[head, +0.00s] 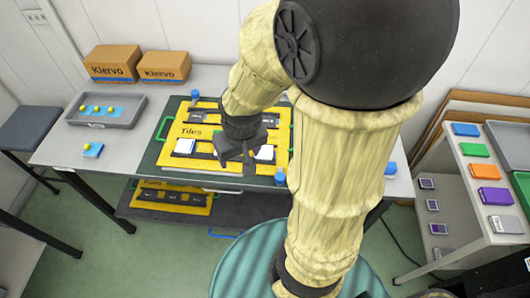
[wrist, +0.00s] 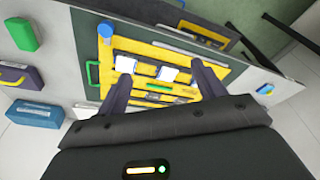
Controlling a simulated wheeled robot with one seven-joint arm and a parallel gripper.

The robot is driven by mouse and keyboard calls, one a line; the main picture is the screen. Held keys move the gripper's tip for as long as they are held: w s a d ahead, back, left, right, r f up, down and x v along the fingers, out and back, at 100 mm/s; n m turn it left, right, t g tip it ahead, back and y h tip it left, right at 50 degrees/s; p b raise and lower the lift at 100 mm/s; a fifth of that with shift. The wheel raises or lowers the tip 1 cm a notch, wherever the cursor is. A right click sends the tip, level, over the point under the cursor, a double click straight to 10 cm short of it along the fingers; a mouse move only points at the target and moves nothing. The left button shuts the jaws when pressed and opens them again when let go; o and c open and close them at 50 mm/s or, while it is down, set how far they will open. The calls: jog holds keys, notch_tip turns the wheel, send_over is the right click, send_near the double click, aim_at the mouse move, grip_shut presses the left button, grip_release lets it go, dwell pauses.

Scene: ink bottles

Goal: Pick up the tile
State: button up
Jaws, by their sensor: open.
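A yellow board marked "Tiles" (head: 215,165) lies on a dark green mat (head: 165,155) on the table. It has dark slots and two white tiles in view, a left tile (head: 185,146) and a right tile (head: 266,152). My gripper (head: 238,160) is above the board, between the two tiles in the head view, open and empty. In the wrist view its fingers (wrist: 165,85) are spread over the board, with both white tiles, one (wrist: 125,64) and another (wrist: 168,74), seen between or beside them. My gripper and arm hide part of the board.
A grey tray (head: 105,118) and a blue pad with a yellow ball (head: 93,150) are at left. Two cardboard boxes (head: 112,64) stand behind. A shelf with coloured blocks (head: 484,171) is at right.

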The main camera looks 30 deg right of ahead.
jog(key=shift+o, duration=0.7)
jog(key=w+d+m+g, duration=0.1)
jog(key=w+d+m, duration=0.2)
jog(key=w+d, duration=0.2)
jog(key=shift+w+f, duration=0.3)
jog(key=shift+w, duration=0.5)
jog(key=m+g, duration=0.2)
jog(key=m, duration=0.1)
send_over(264, 152)
jog(key=f, duration=0.1)
jog(key=shift+w+a+f, duration=0.1)
jog(key=shift+w+a, duration=0.05)
jog(key=shift+a, duration=0.05)
notch_tip(264, 152, down, 12)
jog(key=shift+f+p, duration=0.15)
jog(key=shift+p, duration=0.45)
jog(key=shift+d+f+p, duration=0.15)
jog(key=shift+f+p, duration=0.2)
jog(key=shift+f, duration=0.95)
jog(key=shift+d+f+p, duration=0.1)
jog(key=shift+f+p, duration=0.25)
jog(key=shift+f, duration=0.95)
